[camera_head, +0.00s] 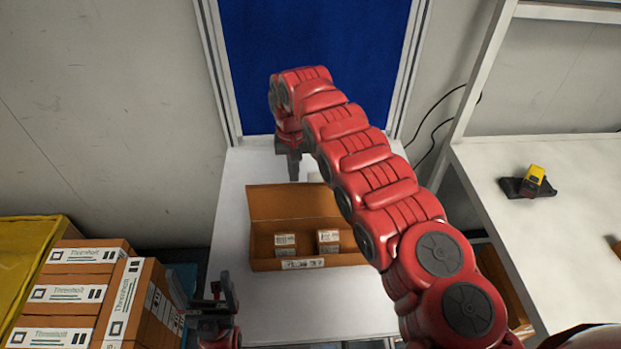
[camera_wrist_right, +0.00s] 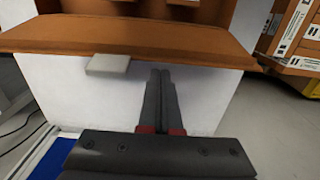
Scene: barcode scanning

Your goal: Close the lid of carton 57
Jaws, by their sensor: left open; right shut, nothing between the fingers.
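The carton (camera_head: 262,262) is an open brown box on the white table, with a label on its front that is too blurred to read fully. Its lid (camera_head: 275,204) stands raised at the back edge; it shows as a brown band in the right wrist view (camera_wrist_right: 130,36). Two small labelled boxes (camera_head: 285,243) sit inside. My right gripper (camera_head: 294,170) is shut and empty behind the lid, fingers pointing down; in the wrist view its tips (camera_wrist_right: 160,74) are close to the lid, contact unclear. My left gripper (camera_head: 222,290) is open and empty, left of the carton's front. My right arm hides the carton's right end.
A small white block (camera_wrist_right: 108,66) lies behind the lid. Brown labelled boxes (camera_head: 85,283) are stacked at the left beside a yellow bin (camera_head: 28,255). A yellow and black device (camera_head: 534,178) rests on the right-hand white shelf (camera_head: 560,240). A blue panel (camera_head: 330,30) stands behind.

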